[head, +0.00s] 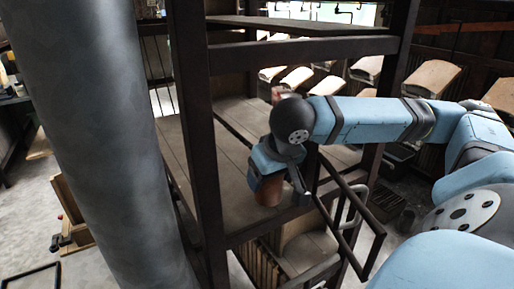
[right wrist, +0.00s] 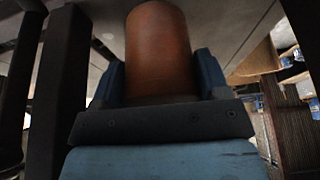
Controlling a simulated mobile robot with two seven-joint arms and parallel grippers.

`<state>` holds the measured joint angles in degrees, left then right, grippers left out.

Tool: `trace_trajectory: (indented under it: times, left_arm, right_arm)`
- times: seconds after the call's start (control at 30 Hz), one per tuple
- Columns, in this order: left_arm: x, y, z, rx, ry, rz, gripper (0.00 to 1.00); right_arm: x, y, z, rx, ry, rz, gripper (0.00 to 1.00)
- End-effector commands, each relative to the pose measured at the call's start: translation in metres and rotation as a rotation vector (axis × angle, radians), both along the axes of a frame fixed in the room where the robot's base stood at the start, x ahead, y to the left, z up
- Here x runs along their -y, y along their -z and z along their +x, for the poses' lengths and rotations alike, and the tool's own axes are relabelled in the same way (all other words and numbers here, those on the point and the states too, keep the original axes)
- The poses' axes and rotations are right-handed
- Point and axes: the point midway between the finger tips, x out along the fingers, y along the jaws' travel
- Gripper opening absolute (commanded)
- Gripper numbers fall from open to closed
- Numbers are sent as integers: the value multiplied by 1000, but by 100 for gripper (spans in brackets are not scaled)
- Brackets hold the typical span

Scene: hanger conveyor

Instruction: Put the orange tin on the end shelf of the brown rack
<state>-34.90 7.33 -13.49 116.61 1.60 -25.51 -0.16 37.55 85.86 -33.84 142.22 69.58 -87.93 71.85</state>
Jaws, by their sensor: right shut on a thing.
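The orange tin (right wrist: 158,50) is a brownish-orange cylinder between the two fingers of my right gripper (right wrist: 160,85) in the right wrist view. In the head view the tin (head: 267,190) shows at the lower end of my right gripper (head: 280,188), which is shut on it. The brown rack (head: 205,130) is a dark frame with plank shelves. The gripper and tin are over the front part of its middle shelf (head: 232,190). Whether the tin touches the shelf I cannot tell. My left gripper is not in view.
A dark rack post (head: 198,150) stands left of the gripper, and an upper shelf (head: 300,26) is above it. A metal rail frame (head: 350,215) juts out at the right. A thick grey column (head: 105,130) fills the left. Curved wooden pieces (head: 430,78) stand behind.

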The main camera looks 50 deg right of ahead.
Motion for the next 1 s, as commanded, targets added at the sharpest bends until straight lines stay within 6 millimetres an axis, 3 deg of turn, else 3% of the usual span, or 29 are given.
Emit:
trace_trajectory:
  times: [0.03,0.1,0.37,0.5,0.6,0.97,1.0]
  left_arm:
    - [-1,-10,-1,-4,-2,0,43]
    - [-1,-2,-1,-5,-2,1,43]
    - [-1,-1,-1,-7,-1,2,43]
    - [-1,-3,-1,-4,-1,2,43]
    - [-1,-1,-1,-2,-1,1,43]
    - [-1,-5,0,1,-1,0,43]
    - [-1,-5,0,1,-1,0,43]
  right_arm:
    - [1,-6,0,-3,-1,-1,36]
    - [3,1,10,3,-1,2,36]
    - [9,0,30,2,-1,1,36]
    - [16,0,52,3,-1,3,36]
    - [16,13,50,-1,-3,-1,36]
    - [16,16,50,0,-3,-1,36]
    - [16,17,50,0,-2,-1,73]
